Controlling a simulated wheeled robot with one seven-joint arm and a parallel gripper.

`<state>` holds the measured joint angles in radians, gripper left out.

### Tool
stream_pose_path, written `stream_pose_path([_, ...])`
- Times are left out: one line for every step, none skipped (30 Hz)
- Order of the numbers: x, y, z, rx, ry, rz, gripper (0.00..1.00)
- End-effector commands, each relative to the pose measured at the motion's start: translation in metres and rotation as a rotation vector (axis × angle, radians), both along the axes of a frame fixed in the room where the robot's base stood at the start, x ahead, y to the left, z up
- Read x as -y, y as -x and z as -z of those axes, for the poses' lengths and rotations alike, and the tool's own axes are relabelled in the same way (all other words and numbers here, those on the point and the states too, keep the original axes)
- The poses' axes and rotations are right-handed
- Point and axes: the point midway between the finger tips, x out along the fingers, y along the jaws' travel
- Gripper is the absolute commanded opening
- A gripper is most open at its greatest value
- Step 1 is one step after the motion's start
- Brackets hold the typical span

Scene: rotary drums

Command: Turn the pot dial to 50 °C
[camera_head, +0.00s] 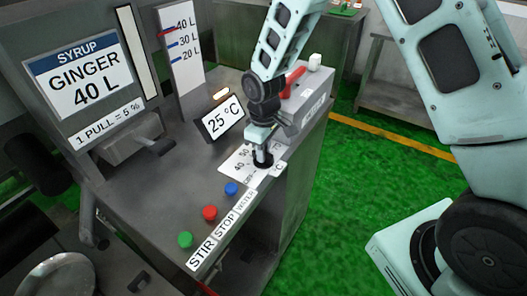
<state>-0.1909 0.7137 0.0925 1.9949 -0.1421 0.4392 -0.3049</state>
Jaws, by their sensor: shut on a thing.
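The pot dial (263,160) is a dark round knob on a white scale plate (236,164) near the right edge of the grey console. The plate's figures 40 and 50 show to the left of the knob; the rest of the scale is partly hidden by my gripper. My gripper (262,153) points down over the dial and is shut on it. Which way the dial points cannot be made out. A small tilted display (223,119) behind the dial reads 25 °C.
Blue (231,189), red (210,213) and green (185,240) buttons lie in front of the dial, beside STIR, STOP and WATER labels. A red lever (294,78) stands behind my gripper. A syrup sign (80,77) reads GINGER 40 L. Green floor (350,200) is open at right.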

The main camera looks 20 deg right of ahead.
Motion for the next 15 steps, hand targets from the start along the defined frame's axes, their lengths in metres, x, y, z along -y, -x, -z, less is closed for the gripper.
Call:
stream_pose_path([-0.0001, -0.0009, -0.0009, 0.003, 0.000, 0.016, 0.00])
stream_pose_path([-0.0001, -0.0009, -0.0009, 0.003, 0.000, 0.024, 0.00])
stream_pose_path([-0.0001, -0.0009, -0.0010, 0.003, 0.000, 0.035, 0.00])
stream_pose_path([-0.0001, -0.0009, -0.0011, 0.003, 0.000, 0.042, 0.00])
stream_pose_path([0.0001, -0.0008, -0.0011, 0.003, 0.000, 0.047, 0.00])
stream_pose_path([0.0001, -0.0008, -0.0012, 0.003, 0.000, 0.053, 0.00])
stream_pose_path([0.0002, -0.0009, -0.0012, 0.003, 0.000, 0.057, 0.00])
stream_pose_path([0.0002, -0.0009, -0.0012, 0.003, 0.000, 0.060, 0.00])
stream_pose_path([0.0002, -0.0009, -0.0013, 0.003, 0.000, 0.064, 0.00])
stream_pose_path([0.0002, -0.0010, -0.0013, 0.003, 0.000, 0.065, 0.00])
stream_pose_path([0.0002, -0.0010, -0.0013, 0.003, 0.000, 0.067, 0.00])
stream_pose_path([0.0002, -0.0010, -0.0014, 0.003, 0.000, 0.068, 0.00])
stream_pose_path([0.0002, -0.0010, -0.0014, 0.003, 0.000, 0.068, 0.00])
stream_pose_path([0.0002, -0.0010, -0.0014, 0.003, 0.000, 0.068, 0.00])
stream_pose_path([0.0003, -0.0009, -0.0014, 0.003, 0.000, 0.068, 0.00])
